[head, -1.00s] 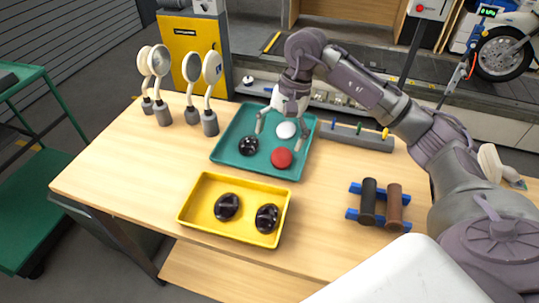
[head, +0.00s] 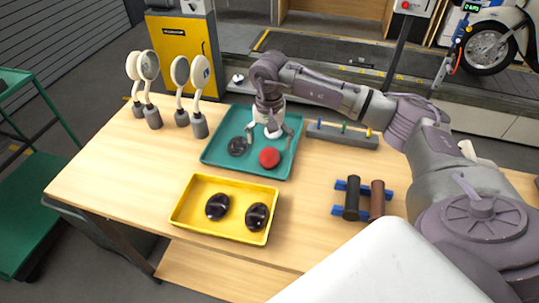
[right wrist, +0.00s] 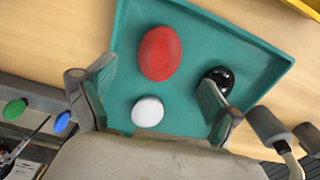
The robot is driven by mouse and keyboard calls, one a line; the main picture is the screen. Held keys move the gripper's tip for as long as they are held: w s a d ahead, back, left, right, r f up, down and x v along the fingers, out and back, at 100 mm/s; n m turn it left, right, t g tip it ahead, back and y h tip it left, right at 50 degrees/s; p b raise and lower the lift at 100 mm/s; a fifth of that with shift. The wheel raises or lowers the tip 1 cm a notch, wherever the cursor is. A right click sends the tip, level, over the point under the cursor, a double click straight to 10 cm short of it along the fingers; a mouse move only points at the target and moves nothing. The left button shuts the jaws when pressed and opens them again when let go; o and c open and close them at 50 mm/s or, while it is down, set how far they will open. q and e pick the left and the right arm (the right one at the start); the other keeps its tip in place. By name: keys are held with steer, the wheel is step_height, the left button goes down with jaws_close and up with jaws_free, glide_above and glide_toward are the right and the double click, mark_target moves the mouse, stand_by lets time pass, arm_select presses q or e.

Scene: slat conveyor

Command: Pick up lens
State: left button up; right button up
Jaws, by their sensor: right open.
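A teal tray (head: 222,166) on the table holds a white round lens (head: 273,132), a red one (head: 269,158) and a black one (head: 237,147). My right gripper (head: 270,138) is open over the tray, pointing down, with its fingers on either side of the white lens and partly hiding it. In the right wrist view the white lens (right wrist: 148,112) lies between the spread fingers, apart from both. There the red lens (right wrist: 160,53) is beyond the fingers, and the black lens (right wrist: 220,78) is partly hidden behind one finger. My left gripper is out of view.
A yellow tray (head: 184,217) with two dark glossy pieces stands in front. Round mirror-like discs on stands (head: 180,90) are at the left. A grey bar with coloured knobs (head: 342,136) is behind right; dark and brown cylinders on a blue rack (head: 352,198) are at the right.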

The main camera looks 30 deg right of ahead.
mark_target(270, 155)
step_height(270, 155, down, 4)
steer(key=shift+s+r+p, duration=0.1)
steer(key=shift+r+p, duration=0.05)
steer(key=shift+p, duration=0.75)
steer(key=shift+f, duration=0.55)
steer(key=c, duration=1.2)
steer(key=shift+r, duration=0.1)
